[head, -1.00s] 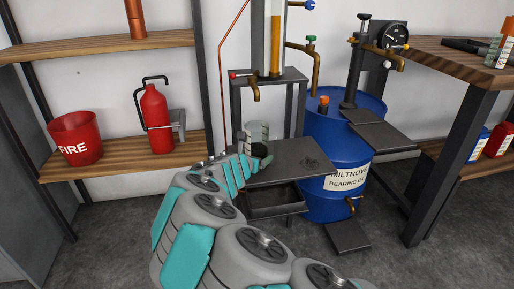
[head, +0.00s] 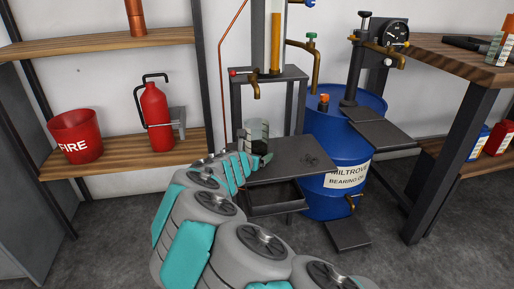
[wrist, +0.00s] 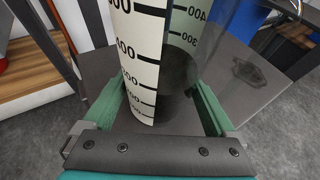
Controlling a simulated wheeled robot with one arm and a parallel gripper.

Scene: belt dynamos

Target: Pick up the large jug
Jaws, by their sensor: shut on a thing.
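The large jug (head: 257,131) is a clear cylinder with a pale scale strip. In the head view it stands upright over the left end of the dark metal shelf, below the brass tap. In the wrist view the jug (wrist: 138,60) fills the middle, with black graduation marks and numbers; it looks empty. My gripper (head: 254,157) is shut on the jug, with a green finger on each side of it in the wrist view (wrist: 158,105). The jug's lower part is partly hidden by my gripper in the head view. I cannot tell if its base touches the shelf.
The dark shelf (head: 290,163) has a dark stain and an open tray (head: 273,200) below. A brass tap (head: 254,88) hangs above the jug. A blue drum (head: 326,130) stands to the right. A red canister (head: 154,105) and fire bucket (head: 76,137) are on the left shelf.

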